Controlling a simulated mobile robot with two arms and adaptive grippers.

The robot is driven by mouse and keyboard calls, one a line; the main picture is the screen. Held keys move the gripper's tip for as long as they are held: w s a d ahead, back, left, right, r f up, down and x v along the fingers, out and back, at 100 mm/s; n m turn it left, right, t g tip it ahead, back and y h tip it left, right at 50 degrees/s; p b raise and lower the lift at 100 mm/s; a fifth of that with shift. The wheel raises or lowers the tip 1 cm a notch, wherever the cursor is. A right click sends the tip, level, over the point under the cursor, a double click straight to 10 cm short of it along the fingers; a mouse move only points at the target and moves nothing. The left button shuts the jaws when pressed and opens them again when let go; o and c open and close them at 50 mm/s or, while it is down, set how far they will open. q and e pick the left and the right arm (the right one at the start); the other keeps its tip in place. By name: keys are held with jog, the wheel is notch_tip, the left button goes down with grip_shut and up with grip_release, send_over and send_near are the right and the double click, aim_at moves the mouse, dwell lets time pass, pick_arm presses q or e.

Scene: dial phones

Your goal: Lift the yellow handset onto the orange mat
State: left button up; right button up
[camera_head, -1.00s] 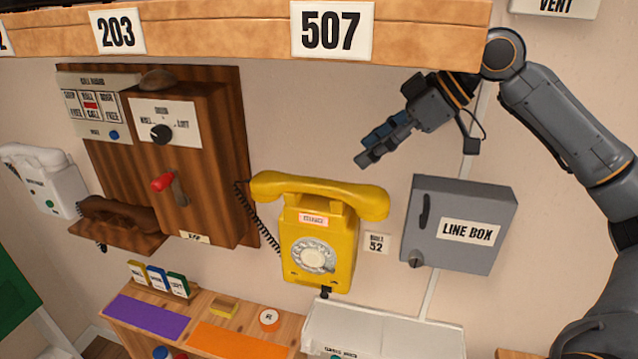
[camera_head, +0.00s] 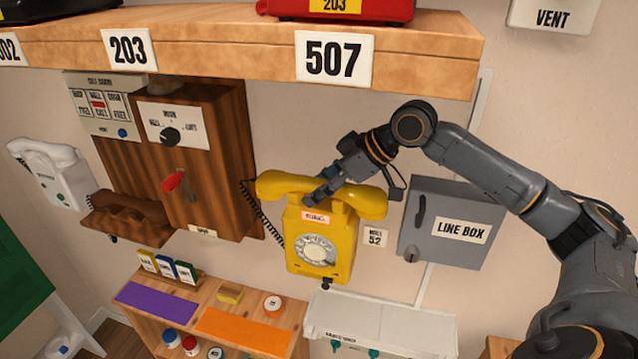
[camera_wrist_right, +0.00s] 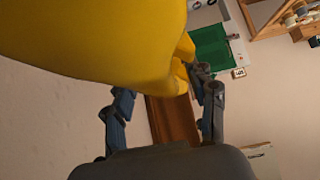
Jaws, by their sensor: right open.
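The yellow handset (camera_head: 283,184) lies across the top of the yellow dial phone (camera_head: 320,251) on the wall. My right gripper (camera_head: 318,196) is open at the handset's middle, in front of it in the head view. In the right wrist view the yellow handset (camera_wrist_right: 100,35) fills the upper left, close to the open fingers (camera_wrist_right: 165,112). I cannot tell whether the fingers touch it. The orange mat (camera_head: 245,331) lies bare on the low wooden shelf. My left gripper is not in view.
A wooden shelf (camera_head: 240,46) with number tags runs above the phone. A grey line box (camera_head: 455,238) is right of it, a wooden wall phone (camera_head: 200,130) left.

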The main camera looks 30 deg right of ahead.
jog(key=shift+w+f, duration=0.15)
grip_shut()
